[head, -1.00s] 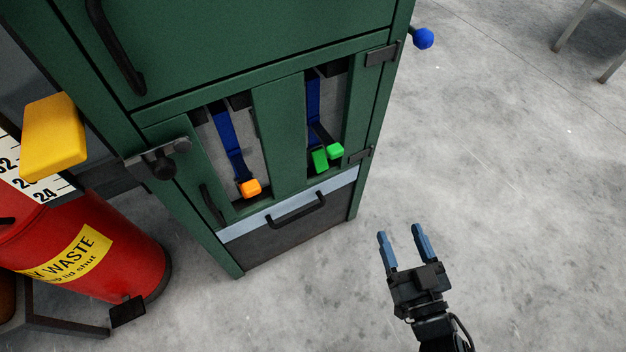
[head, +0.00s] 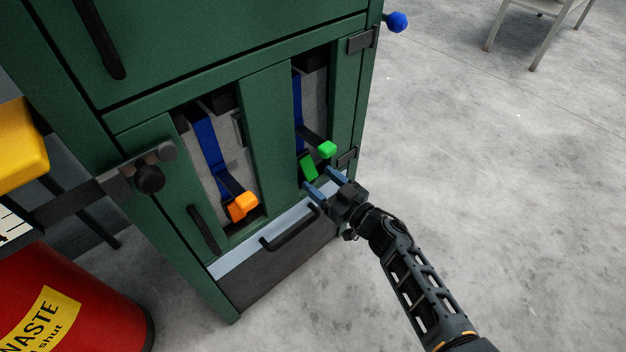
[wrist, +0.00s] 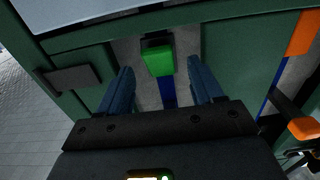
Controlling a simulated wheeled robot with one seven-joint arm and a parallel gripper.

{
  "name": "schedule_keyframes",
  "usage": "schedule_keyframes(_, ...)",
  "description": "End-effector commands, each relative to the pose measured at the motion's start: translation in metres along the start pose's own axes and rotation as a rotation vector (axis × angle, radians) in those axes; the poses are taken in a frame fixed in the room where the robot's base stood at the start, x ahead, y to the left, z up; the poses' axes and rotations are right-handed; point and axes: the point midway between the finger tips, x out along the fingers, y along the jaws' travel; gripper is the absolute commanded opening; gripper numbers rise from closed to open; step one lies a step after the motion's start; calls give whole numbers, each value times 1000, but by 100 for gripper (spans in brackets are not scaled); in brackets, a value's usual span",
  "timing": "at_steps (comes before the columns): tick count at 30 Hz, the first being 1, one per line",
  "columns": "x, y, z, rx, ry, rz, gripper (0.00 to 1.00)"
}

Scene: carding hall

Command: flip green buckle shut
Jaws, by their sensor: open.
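The green buckle shows in the head view as two green parts in the right-hand opening of the green cabinet. One green block (head: 326,149) sits on the end of a dark lever that stands out from the blue strap (head: 298,98). The other green piece (head: 308,167) is just below and left, apart from it. My gripper (head: 319,180) is open and empty, just in front of and below these parts. In the wrist view a green piece (wrist: 159,60) shows between my two spread fingers (wrist: 162,72); contact cannot be told.
An orange buckle (head: 243,206) hangs in the left opening beside a vertical green post (head: 268,130). A drawer handle (head: 290,230) is below. A red waste bin (head: 80,300) and yellow block (head: 20,145) stand left.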

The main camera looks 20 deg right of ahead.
Motion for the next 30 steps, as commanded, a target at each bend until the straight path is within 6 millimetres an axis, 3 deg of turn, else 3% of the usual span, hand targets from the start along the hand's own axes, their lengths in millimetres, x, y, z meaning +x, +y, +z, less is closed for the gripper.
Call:
schedule_keyframes(6,24,0,1,-1,1,0,66)
schedule_keyframes(17,29,0,0,0,0,1,66)
schedule_keyframes(30,29,0,0,0,0,1,24)
